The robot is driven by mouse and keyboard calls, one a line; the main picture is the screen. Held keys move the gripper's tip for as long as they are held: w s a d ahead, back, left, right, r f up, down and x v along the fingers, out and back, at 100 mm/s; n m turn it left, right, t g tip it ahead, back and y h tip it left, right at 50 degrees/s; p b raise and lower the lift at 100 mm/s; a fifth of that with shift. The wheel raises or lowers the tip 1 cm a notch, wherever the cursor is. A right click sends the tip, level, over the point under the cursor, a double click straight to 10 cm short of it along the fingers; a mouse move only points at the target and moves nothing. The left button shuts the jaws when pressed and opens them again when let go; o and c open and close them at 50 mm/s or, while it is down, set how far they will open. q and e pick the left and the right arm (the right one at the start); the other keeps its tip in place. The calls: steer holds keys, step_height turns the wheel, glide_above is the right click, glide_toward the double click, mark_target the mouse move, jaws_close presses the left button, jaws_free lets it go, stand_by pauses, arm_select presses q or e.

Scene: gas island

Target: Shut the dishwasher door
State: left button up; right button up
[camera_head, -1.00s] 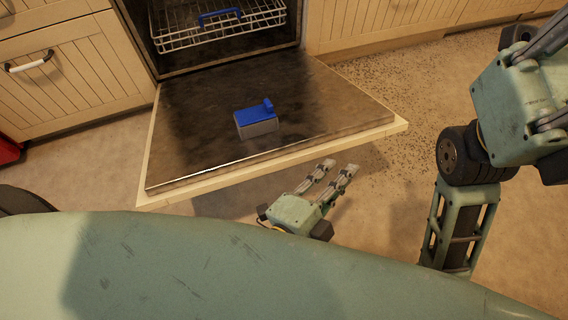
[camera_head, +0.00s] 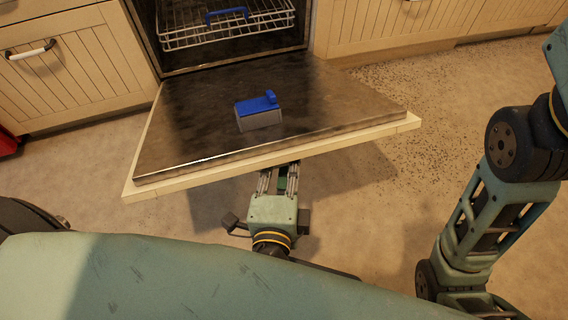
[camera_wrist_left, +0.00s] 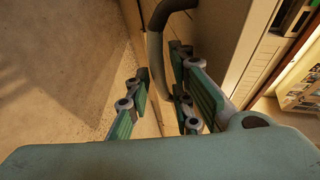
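The dishwasher door (camera_head: 340,105) is folded down, nearly flat, in front of the open dishwasher cavity (camera_head: 225,50). My left gripper (camera_head: 278,172) is at the door's front edge, its fingertips partly hidden under it. In the left wrist view the fingers of my left gripper (camera_wrist_left: 165,105) are apart. A dark curved handle (camera_wrist_left: 156,55) on a wooden panel shows between or just beyond them; contact cannot be told. My right arm (camera_head: 500,205) stands at the right, and its gripper is not in view.
A grey box with a blue top (camera_head: 258,111) sits on the door's inner face. A wire rack (camera_head: 225,32) is inside the dishwasher. Wooden cabinets (camera_head: 70,85) flank it. The floor (camera_head: 400,150) right of the door is clear.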

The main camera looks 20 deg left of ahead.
arm_select(q)
steer(key=shift+x, duration=1.1)
steer(key=shift+c, duration=0.3)
jaws_close()
